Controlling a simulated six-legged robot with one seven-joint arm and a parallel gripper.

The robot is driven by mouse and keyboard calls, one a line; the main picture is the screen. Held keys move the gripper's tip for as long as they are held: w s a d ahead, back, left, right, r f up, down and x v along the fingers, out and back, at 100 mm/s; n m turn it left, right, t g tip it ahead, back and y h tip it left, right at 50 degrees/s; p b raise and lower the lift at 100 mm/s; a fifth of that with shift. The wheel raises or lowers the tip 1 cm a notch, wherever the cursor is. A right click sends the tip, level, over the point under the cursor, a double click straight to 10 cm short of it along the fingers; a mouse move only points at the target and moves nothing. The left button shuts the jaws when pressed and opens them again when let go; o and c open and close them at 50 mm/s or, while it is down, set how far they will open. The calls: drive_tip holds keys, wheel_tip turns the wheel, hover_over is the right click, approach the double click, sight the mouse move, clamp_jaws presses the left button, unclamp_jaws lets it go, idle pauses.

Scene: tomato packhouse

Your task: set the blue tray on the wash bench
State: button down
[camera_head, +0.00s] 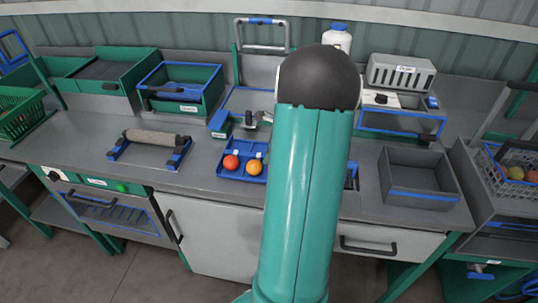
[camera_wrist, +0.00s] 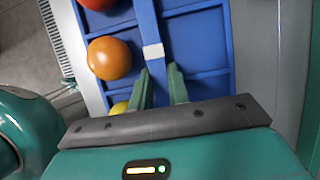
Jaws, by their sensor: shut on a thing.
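The blue tray (camera_head: 226,172) has compartments and shows over the long grey bench (camera_head: 75,133), partly behind my arm. A red tomato (camera_head: 231,162) and an orange tomato (camera_head: 254,167) lie in its left part. In the wrist view, my gripper (camera_wrist: 161,68) is shut on the tray's central divider (camera_wrist: 147,22), by a small white label. Red, orange and yellow tomatoes lie in the compartments left of it; those to the right look empty. My arm hides the gripper in the head view. I cannot tell whether the tray touches the bench.
A roller on a blue stand (camera_head: 150,140) lies left of the tray. A grey open bin (camera_head: 418,180) stands to the right. Green crates (camera_head: 180,90), a scale (camera_head: 400,75) and a white bottle (camera_head: 337,38) line the back. Bare bench lies between roller and tray.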

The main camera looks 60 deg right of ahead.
drive_tip(key=shift+f, duration=0.5)
idle(0.3)
drive_tip(key=c, duration=1.3)
unclamp_jaws()
drive_tip(key=shift+c, duration=1.4)
drive_tip(key=shift+r, duration=3.5)
